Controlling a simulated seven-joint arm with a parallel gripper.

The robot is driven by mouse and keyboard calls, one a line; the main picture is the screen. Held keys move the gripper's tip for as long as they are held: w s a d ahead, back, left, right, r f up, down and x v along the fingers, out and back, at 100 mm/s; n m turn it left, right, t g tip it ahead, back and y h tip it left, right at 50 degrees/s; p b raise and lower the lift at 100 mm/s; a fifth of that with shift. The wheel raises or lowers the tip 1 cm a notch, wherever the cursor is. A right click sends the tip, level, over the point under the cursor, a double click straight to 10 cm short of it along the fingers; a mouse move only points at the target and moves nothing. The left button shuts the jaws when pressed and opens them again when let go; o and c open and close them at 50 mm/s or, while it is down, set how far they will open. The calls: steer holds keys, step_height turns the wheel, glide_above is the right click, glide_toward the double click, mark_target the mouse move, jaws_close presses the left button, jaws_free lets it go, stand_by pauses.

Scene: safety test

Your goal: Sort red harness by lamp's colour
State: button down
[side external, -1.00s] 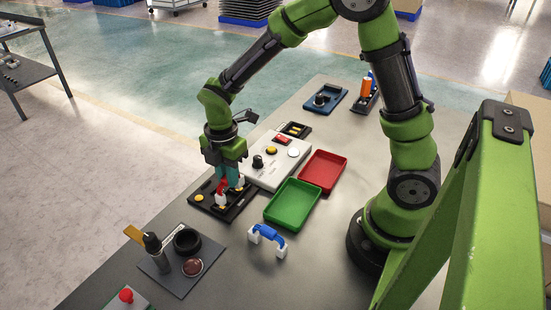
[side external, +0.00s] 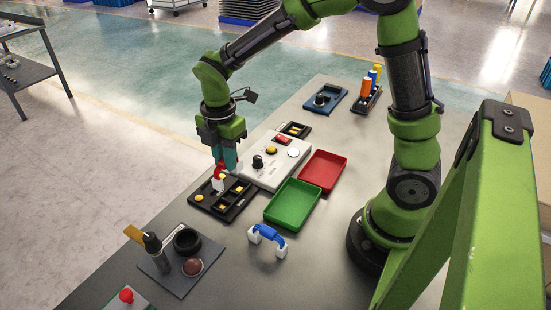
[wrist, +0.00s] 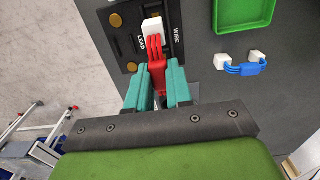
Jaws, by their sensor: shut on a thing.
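My gripper (side external: 227,163) has its teal fingers shut on the red harness (wrist: 156,65). The harness has a white connector (wrist: 152,27) at its end; the other end is hidden by my fingers. In the side view the harness (side external: 220,172) hangs just above the black slotted tray (side external: 232,211), which shows gold contacts and reads LEAD and WIRE in the wrist view. A white control box (side external: 262,176) carries a white dome (side external: 293,152), a yellow button and a red switch. I cannot tell which part is the lamp or whether it is lit.
A green tray (side external: 292,204) and a red tray (side external: 322,171) are empty, right of the black tray. A blue harness (side external: 267,234) stands in front of the green tray. A tool plate (side external: 180,283) is at front left; cylinders in a rack (side external: 368,101) stand behind.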

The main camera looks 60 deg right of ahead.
steer(key=shift+s+d+r, duration=0.25)
steer(key=shift+r, duration=0.2)
steer(key=shift+s+d+r, duration=0.25)
steer(key=shift+r, duration=0.2)
steer(key=s+d+f, duration=0.1)
steer(key=s+d, duration=0.2)
steer(key=s, duration=0.4)
steer(key=s+d+f, duration=0.1)
steer(key=s+d, duration=0.1)
steer(key=s, duration=0.4)
steer(key=shift+f, duration=2.5)
steer(key=shift+f, duration=0.95)
steer(key=c, duration=0.9)
jaws_free()
steer(key=shift+c, duration=0.2)
step_height(320, 180, up, 7)
